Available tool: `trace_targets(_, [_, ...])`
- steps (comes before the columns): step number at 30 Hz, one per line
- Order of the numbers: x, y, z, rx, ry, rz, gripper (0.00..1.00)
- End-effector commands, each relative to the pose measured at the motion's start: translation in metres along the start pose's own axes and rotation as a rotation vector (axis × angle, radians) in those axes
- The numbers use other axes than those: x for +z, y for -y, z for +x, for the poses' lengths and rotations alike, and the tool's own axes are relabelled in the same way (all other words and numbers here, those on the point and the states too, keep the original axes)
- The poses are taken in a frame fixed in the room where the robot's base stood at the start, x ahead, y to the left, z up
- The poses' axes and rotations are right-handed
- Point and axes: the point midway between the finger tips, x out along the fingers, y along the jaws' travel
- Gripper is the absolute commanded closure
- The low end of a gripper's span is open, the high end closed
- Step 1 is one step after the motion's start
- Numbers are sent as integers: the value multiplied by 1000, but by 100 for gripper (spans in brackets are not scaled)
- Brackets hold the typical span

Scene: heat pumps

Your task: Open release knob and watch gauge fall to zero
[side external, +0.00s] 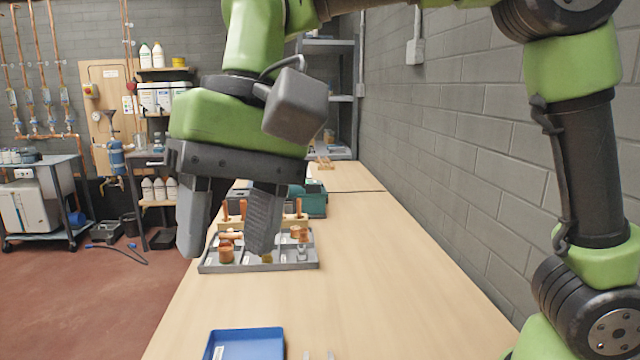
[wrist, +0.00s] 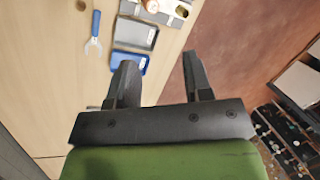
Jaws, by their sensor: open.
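My gripper (side external: 228,250) is open and empty, fingers pointing down above the workbench in the side external view. It hangs in front of a grey sectioned tray, and I cannot tell its exact height. In the wrist view my gripper (wrist: 158,62) shows two dark fingers spread apart with nothing between them. I cannot make out a release knob or a gauge in either view. A teal and dark box (side external: 315,200) stands behind the tray, partly hidden, and its details are too small to tell.
The grey sectioned tray (side external: 210,267) holds copper fittings. A blue tray (side external: 245,345) lies at the near bench edge. A blue-handled tool (wrist: 94,38) lies beside a dark grey tray (wrist: 136,34). The bench's right side is clear, along a block wall (side external: 470,130).

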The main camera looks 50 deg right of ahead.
Motion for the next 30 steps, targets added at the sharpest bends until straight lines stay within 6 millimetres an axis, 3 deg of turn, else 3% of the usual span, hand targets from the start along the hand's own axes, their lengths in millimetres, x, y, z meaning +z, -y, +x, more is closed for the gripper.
trace_targets(6, [3,-37,-24,-50,-107,4,54])
trace_targets(13, [9,-64,-36,-77,-193,4,54])
trace_targets(30, [11,-74,-39,-84,-225,2,54])
